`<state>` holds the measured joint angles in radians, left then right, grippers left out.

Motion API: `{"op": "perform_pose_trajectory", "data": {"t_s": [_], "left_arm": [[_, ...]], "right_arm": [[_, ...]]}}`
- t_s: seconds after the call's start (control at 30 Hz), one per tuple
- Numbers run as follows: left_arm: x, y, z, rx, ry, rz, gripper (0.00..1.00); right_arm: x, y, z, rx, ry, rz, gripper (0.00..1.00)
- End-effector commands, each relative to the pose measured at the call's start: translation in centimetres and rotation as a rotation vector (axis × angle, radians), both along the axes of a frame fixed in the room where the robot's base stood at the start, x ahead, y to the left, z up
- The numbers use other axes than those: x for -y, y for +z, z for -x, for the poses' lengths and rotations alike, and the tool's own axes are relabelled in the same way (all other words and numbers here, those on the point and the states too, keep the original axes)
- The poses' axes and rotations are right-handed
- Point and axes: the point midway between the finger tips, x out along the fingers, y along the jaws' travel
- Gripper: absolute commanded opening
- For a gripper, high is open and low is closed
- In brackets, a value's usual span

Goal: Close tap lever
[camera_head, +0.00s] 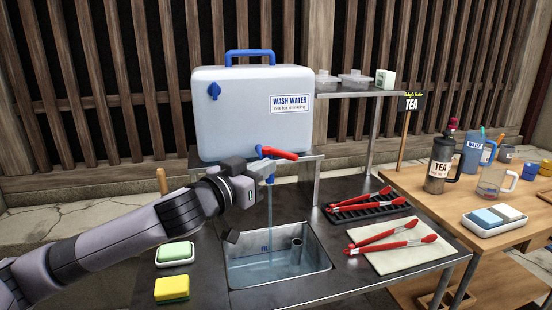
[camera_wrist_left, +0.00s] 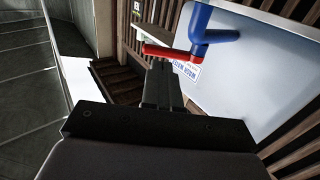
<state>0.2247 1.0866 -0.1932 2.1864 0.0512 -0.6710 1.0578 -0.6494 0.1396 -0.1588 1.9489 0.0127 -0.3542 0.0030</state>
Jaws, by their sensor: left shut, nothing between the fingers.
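The tap has a red lever (camera_head: 279,153) on a blue pivot, at the front of the wash water tank (camera_head: 215,125). In the head view the lever points to the right, and a thin water stream (camera_head: 269,215) falls from the tap into the sink. My left gripper (camera_head: 241,188) is just left of the tap, partly hiding it. In the left wrist view my shut, empty fingers (camera_wrist_left: 161,80) point toward the red lever (camera_wrist_left: 165,52) and blue pivot (camera_wrist_left: 205,38). Whether they touch the lever I cannot tell. My right gripper is not in view.
The sink (camera_head: 325,262) holds water. Red tongs lie on a black rack and a pale board (camera_head: 390,262) at right. A wooden table (camera_head: 425,205) with cups stands further right.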

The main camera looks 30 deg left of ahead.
Motion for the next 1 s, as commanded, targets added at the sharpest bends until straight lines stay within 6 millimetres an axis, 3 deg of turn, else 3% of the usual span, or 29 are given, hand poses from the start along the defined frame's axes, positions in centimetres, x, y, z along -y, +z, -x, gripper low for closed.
{"op": "perform_pose_trajectory", "data": {"t_s": [0.4, 1.0], "left_arm": [[0.2, 0.2, -3.7, 0.001, 0.001, 0.0, 0.0], [0.3, 0.0, -4.2, 0.0, 0.006, 0.001, 0.0]], "right_arm": [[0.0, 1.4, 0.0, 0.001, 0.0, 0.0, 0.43], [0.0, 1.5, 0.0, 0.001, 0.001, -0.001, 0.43]]}}
